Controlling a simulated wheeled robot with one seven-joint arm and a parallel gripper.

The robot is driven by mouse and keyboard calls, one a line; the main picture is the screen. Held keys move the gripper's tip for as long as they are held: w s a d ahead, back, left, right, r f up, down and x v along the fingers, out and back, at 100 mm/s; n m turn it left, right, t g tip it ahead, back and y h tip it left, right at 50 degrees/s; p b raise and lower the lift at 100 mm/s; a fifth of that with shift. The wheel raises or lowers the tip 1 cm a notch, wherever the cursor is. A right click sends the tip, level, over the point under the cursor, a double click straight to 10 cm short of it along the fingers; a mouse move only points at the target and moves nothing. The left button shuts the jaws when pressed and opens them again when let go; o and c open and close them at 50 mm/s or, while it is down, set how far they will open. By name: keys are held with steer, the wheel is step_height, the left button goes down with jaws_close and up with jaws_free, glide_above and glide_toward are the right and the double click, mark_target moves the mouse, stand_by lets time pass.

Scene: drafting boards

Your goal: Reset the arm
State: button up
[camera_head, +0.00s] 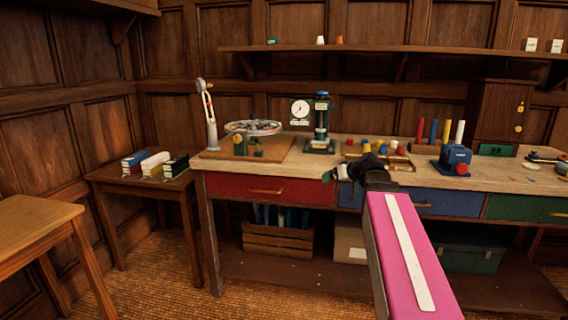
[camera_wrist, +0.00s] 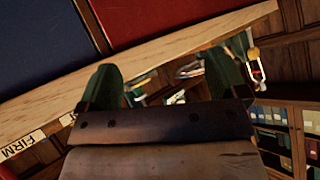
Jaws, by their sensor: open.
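My arm (camera_head: 408,255), with a pink link and a pale stripe, reaches forward from the bottom right in the head view. My gripper (camera_head: 338,173) is at its far end, in front of the workbench's drawers, near the bench's front edge. In the wrist view my gripper (camera_wrist: 165,88) shows two dark green fingers set wide apart, with nothing held between them. The wrist view is tilted, with the bench edge (camera_wrist: 180,45) running diagonally beyond the fingers.
A small side table (camera_head: 130,183) holds several boxes. A wooden crate (camera_head: 275,238) sits below.

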steer(key=s+f+m+g+h, duration=0.1)
steer(key=s+f+g+h, duration=0.1)
steer(key=s+f, duration=0.4)
steer(key=s+f+m+g+h, duration=0.1)
steer(key=s+f, duration=0.5)
steer(key=f, duration=0.9)
steer(key=s+a+f+m+g+h, duration=0.1)
steer(key=s+f+g+h, duration=0.2)
steer(key=f, duration=0.7)
steer(key=s+g, duration=0.2)
steer(key=s, duration=0.2)
steer(key=shift+f+m+g+h, duration=0.15)
steer(key=shift+m+g+h, duration=0.15)
steer(key=shift+m+h, duration=0.1)
